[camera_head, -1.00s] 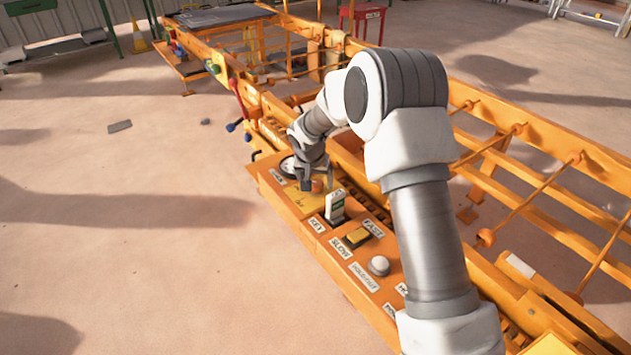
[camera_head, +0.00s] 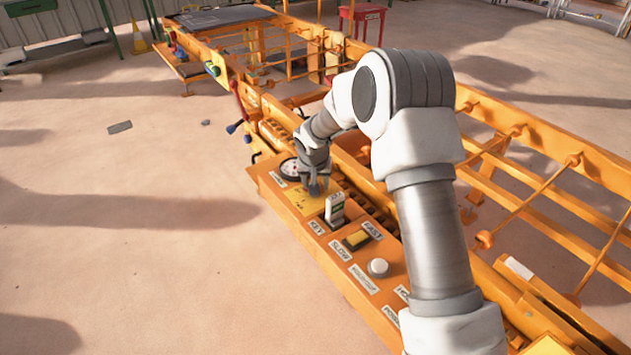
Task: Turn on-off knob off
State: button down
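The orange control panel (camera_head: 345,268) runs along the near side of the machine and carries labelled controls. My gripper (camera_head: 315,190) points down over the panel's far part, at the yellow plate (camera_head: 300,201). Its fingertips are small and dark here, so I cannot tell whether they are open or shut, or touching anything. No knob marked on-off can be read; the spot under my gripper is hidden. A round dial (camera_head: 289,168) sits just left of my gripper.
Orange rails (camera_head: 540,195) stand to the right of my arm. The floor left of the panel is mostly clear.

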jog(key=n+y+p, duration=0.1)
jog(key=n+p, duration=0.1)
jog(key=n, duration=0.1)
jog(key=n+y+p, duration=0.1)
jog(key=n+p, duration=0.2)
jog(key=shift+d+r+g+p, duration=0.2)
jog(key=shift+g+p, duration=0.1)
jog(key=n+p, duration=0.1)
jog(key=n+y+p, duration=0.1)
jog(key=n, duration=0.1)
jog(key=shift+d+f+n+g+y, duration=0.1)
jog(key=shift+f+n+g+y, duration=0.05)
jog(key=shift+n+g+y, duration=0.15)
jog(key=shift+w+f+n+g+y+p, duration=0.1)
jog(key=shift+n+g+y+p, duration=0.3)
jog(key=shift+n, duration=1)
jog(key=shift+c, duration=1.3)
grip_release()
jog(key=p+v, duration=0.3)
jog(key=v, duration=1.4)
jog(key=shift+r, duration=0.3)
